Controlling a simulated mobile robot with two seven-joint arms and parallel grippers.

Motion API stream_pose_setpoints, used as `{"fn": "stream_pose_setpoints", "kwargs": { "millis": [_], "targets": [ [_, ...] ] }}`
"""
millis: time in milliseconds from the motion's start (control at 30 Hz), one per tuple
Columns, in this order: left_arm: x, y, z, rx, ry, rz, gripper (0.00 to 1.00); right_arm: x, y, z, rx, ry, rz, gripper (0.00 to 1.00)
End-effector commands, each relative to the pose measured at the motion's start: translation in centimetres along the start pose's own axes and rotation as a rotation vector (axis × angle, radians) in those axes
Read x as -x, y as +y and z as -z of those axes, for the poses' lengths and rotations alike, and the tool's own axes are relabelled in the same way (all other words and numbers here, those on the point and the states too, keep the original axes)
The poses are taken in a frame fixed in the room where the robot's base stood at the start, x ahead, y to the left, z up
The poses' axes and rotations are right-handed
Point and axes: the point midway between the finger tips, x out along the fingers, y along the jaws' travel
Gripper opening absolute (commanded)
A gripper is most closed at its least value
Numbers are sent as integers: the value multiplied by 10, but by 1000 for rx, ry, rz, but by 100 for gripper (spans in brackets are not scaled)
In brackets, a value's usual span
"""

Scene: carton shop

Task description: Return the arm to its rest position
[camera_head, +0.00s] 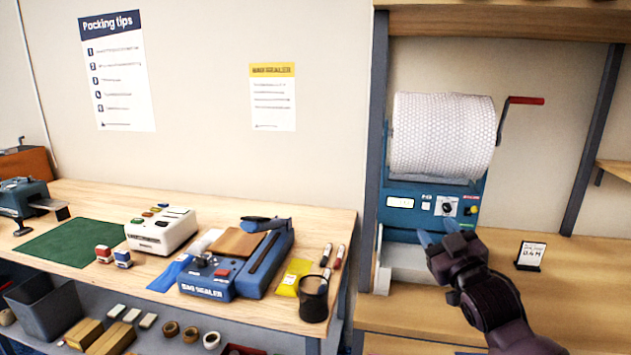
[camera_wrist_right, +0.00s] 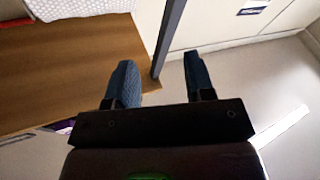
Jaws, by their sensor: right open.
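My right gripper (camera_head: 440,236) is in the head view, in front of the blue bubble-wrap dispenser (camera_head: 432,202) and above the right wooden bench. Its arm comes in from the bottom right. In the right wrist view the two blue fingers of the gripper (camera_wrist_right: 158,82) are apart with nothing between them. Behind them in that view are a wooden surface at the left, a dark post and pale floor. My left gripper is in neither view.
The dispenser carries a white bubble-wrap roll (camera_head: 442,135) and a red-handled crank (camera_head: 524,101). A small sign (camera_head: 530,256) stands on the right bench (camera_head: 580,280). A dark rack post (camera_head: 595,125) rises behind it. The left bench holds a blue bag sealer (camera_head: 207,281) and a pen cup (camera_head: 313,299).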

Motion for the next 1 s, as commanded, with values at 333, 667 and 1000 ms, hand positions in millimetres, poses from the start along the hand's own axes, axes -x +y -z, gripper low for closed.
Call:
{"fn": "stream_pose_setpoints", "kwargs": {
  "millis": [333, 667, 1000],
  "targets": [
    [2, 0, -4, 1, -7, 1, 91, 121, -56, -129, -120, -260, 16, 49],
    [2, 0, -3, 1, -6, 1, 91, 262, -103, -219, -234, -545, 3, 49],
    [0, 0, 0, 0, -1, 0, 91, 382, -128, -263, -294, -770, -23, 49]
  ]
}}
